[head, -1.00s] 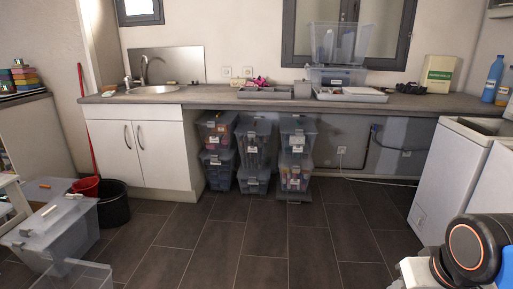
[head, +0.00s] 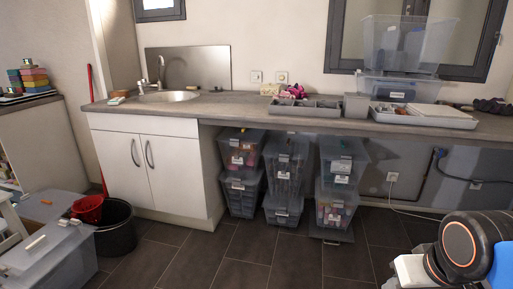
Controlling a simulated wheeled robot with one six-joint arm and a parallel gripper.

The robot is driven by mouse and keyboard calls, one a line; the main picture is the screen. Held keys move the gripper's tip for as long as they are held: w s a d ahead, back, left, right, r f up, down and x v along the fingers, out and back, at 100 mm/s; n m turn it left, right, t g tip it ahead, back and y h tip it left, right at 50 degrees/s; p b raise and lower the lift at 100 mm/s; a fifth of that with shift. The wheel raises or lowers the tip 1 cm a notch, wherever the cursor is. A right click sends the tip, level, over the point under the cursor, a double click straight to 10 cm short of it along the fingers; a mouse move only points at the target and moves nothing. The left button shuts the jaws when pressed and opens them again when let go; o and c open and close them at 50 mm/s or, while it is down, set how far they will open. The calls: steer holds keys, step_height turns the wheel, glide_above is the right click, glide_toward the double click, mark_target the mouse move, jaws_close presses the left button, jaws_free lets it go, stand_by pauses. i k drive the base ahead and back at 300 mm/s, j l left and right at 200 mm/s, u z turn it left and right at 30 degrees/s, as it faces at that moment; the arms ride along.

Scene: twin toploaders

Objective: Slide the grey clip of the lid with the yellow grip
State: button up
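I cannot make out a lid with a yellow grip or its grey clip in this view. Two translucent boxes stand at the lower left. The nearer box (head: 50,262) has a lid with a pale bar on top, too small to tell if it is a yellow grip. The box behind it (head: 48,206) is greyish, with a small pale spot on top. My arm shows at the lower right, a dark joint with an orange ring. My gripper's fingers are not in view.
A worktop (head: 225,105) runs along the wall over a white cupboard (head: 150,165). Stacked clear bins (head: 285,165) stand under it. The dark tiled floor (head: 235,255) is clear.

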mark_target(233, 142)
steer(key=i+j, duration=0.2)
steer(key=j, duration=0.2)
steer(key=i+j, duration=0.15)
steer(key=j, duration=0.25)
steer(key=i+j+u, duration=0.1)
steer(key=j, duration=0.25)
steer(key=i+j, duration=0.3)
steer(key=k+j+u, duration=0.05)
steer(key=j, duration=0.05)
